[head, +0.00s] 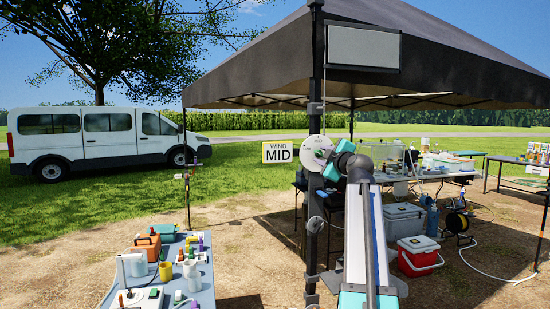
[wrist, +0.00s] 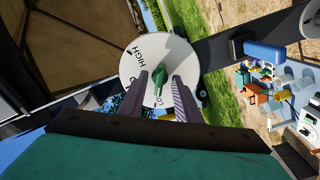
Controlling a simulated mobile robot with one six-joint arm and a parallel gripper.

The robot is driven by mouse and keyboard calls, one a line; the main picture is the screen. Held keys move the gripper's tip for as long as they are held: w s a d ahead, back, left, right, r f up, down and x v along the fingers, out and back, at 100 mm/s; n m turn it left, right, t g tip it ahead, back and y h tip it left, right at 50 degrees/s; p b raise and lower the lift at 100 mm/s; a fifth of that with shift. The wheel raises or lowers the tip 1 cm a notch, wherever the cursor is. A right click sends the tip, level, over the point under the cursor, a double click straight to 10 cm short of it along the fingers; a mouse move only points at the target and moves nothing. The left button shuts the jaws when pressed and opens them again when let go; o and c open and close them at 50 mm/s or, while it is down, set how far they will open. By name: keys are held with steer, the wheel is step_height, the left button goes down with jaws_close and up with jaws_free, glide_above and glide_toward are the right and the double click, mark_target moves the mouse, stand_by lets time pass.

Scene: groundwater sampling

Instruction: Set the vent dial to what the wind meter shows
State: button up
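The vent dial (head: 312,144) is a white disc on that post with a green knob (head: 321,154). In the wrist view the dial (wrist: 136,68) shows "HIGH" at its upper left; its other labels are partly hidden by my fingers. My gripper (wrist: 160,80) is at the dial, its two fingers apart on either side of the green knob (wrist: 176,54). White dial face shows between fingers and knob. The knob's exact setting is unclear.
The dark tent post (head: 316,70) carries the dial. A table (head: 205,270) with tools and bottles stands at lower left. Under the canopy are a bench (head: 455,173), a grey cooler (head: 404,220) and a red cooler (head: 419,258). A white van (head: 100,140) is parked behind.

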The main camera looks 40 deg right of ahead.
jaws_close()
steer(key=m+p, duration=0.2)
steer(key=m, duration=0.4)
steer(key=m+p, duration=0.2)
steer(key=m, duration=0.2)
steer(key=shift+f+m+p, duration=0.1)
steer(key=shift+m+p, duration=0.45)
steer(key=shift+m, duration=0.45)
steer(key=shift+o, duration=0.7)
jaws_free()
